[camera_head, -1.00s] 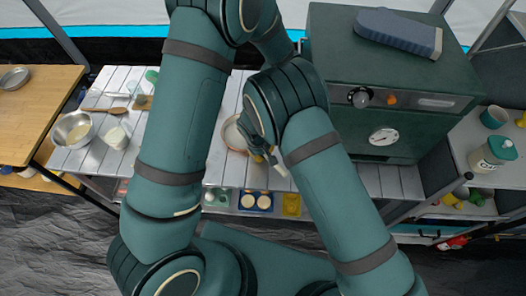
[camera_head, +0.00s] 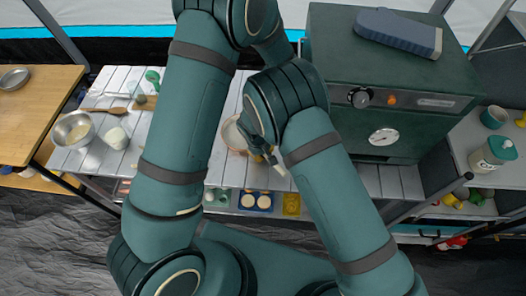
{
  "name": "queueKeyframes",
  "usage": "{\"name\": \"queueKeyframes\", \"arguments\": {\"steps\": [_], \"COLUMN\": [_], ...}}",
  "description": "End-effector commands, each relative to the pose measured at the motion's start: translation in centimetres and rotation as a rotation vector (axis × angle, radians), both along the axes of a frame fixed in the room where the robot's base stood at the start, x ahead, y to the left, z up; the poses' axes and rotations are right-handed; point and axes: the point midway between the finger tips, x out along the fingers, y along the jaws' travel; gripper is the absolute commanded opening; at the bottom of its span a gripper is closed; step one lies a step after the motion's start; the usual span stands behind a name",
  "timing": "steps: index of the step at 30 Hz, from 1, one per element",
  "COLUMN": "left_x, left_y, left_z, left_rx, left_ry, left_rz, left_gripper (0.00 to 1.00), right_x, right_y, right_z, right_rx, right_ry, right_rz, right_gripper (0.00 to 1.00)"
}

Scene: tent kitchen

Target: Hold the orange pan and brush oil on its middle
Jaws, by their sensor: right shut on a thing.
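The orange pan (camera_head: 232,138) shows only in part between my two arms, on the slatted table. Its inside looks pale and its rim is orange-tan. My right gripper (camera_head: 268,156) is at the pan's right side, shut on the pan, though its fingertips are small and partly hidden by my arm. A pale narrow piece shows just below the gripper; I cannot tell what it is. My left arm rises across the middle of the view, and its gripper is not visible. A green-headed utensil (camera_head: 153,76), perhaps the brush, lies at the back left beside my left arm.
A metal bowl (camera_head: 73,130), a white-filled glass bowl (camera_head: 116,138) and a wooden spoon (camera_head: 108,110) are on the left of the table. A dark green oven (camera_head: 390,90) stands right of the pan. Small trays (camera_head: 256,201) sit on the lower shelf.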

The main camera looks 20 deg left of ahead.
Motion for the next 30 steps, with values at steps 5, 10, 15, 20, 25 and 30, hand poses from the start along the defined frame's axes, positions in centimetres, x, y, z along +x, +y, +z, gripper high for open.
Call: {"name": "queueKeyframes", "arguments": {"steps": [5, 10, 15, 20, 25, 30], "left_x": [0.01, -0.01, -0.05, -0.07, -0.11, -0.03], "left_y": [0.01, 0.01, 0.01, 0.0, 0.0, 0.64], "left_z": [-0.26, -0.37, -0.43, -0.56, -0.64, -0.61], "left_rx": [0.0, 0.001, 0.002, 0.002, 0.003, 0.005], "left_ry": [0.0, 0.001, 0.003, 0.003, 0.005, 0.007], "left_rz": [0.0, 0.0, 0.0, -0.002, -0.004, -0.004], "left_gripper": [0.0, 0.0, 0.0, 0.0, 0.0, 0.0], "right_x": [0.05, 0.04, 0.03, 0.02, 0.02, 0.01], "right_y": [0.03, 0.03, 0.04, 0.06, 0.06, 0.07], "right_z": [0.06, 0.06, 0.08, 0.1, 0.13, 0.16], "right_rx": [0.0, 0.0, 0.0, 0.0, 0.0, 0.0], "right_ry": [-0.001, -0.001, -0.001, -0.001, -0.001, -0.002], "right_rz": [-0.001, -0.001, 0.0, 0.0, 0.0, 0.001], "right_gripper": [0.0, 0.0, 0.0, 0.0, 0.0, 0.0]}}
